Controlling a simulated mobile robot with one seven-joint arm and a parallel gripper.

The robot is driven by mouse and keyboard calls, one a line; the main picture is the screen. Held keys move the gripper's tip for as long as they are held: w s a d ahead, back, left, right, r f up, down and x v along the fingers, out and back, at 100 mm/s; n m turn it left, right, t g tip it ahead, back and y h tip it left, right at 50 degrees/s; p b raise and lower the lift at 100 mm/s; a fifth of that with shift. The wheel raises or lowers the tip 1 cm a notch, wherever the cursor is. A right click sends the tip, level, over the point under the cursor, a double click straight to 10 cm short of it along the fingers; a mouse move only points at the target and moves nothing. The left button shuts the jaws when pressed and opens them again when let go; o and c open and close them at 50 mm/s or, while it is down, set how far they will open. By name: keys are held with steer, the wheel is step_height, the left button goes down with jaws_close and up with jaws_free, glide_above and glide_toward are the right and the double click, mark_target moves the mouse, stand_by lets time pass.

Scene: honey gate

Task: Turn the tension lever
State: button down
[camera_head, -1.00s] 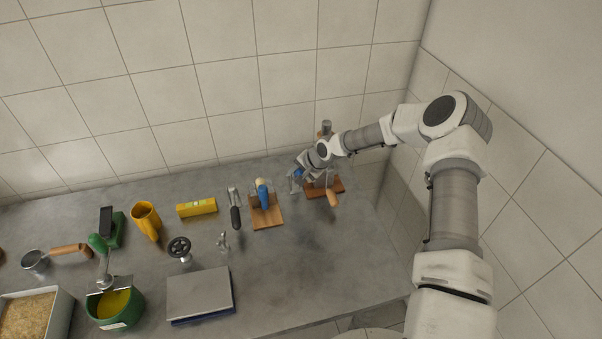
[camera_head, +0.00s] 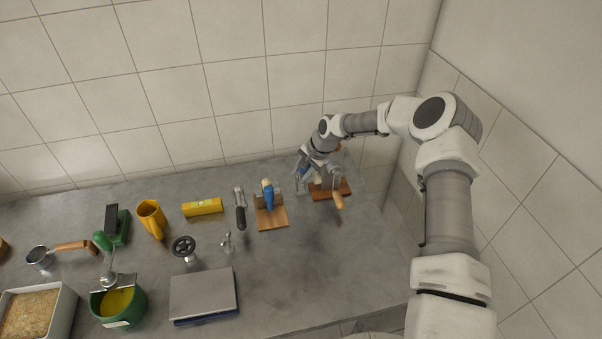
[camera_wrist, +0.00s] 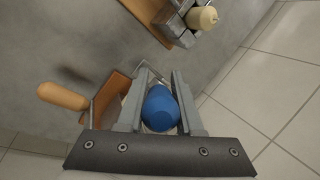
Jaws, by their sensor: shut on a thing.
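My gripper (camera_head: 310,176) is at the device on the right-hand wooden board (camera_head: 344,191), near the wall corner. In the wrist view my gripper (camera_wrist: 160,90) is shut on a rounded blue knob (camera_wrist: 160,108), which sits between its two grey fingers. The knob appears to be the end of the tension lever; the lever's shaft is hidden. A wooden handle (camera_head: 338,201) sticks out at the front of this device. It also shows at the left of the wrist view (camera_wrist: 62,96).
A second wooden board (camera_head: 272,218) with a blue-handled device stands to the left. Farther left are a black-handled tool (camera_head: 240,212), a yellow box (camera_head: 203,207), a yellow jug (camera_head: 151,219) and a scale (camera_head: 203,292). The front right counter is clear.

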steer(key=c, duration=0.6)
jaws_free()
steer(key=shift+w, duration=0.1)
steer(key=shift+r, duration=0.1)
steer(key=shift+b+v, duration=1)
steer(key=shift+v, duration=7.7)
